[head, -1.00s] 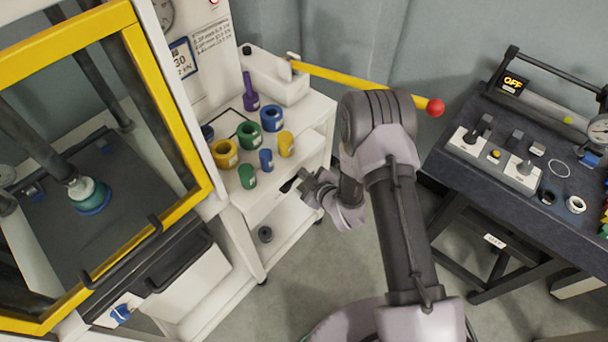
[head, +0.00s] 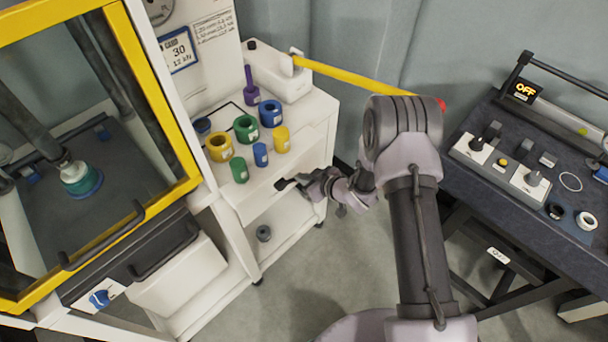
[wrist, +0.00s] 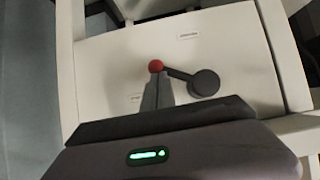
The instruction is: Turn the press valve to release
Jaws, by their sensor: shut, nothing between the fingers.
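In the wrist view, a valve lever sits on a pale panel. It has a dark round hub (wrist: 204,83), a short dark arm running up and left, and a red ball (wrist: 156,66) at its end. My gripper (wrist: 157,88) is shut and empty, its fingertips just below the red ball in the picture. I cannot tell whether they touch it.
The yellow-framed press (head: 165,100) stands at left, with a blue knob (head: 100,298) low on its front. Coloured rings crowd the cart top. A long yellow handle (head: 350,76) sticks out behind my arm. A dark bench (head: 470,175) stands at right. Two small labels flank the lever.

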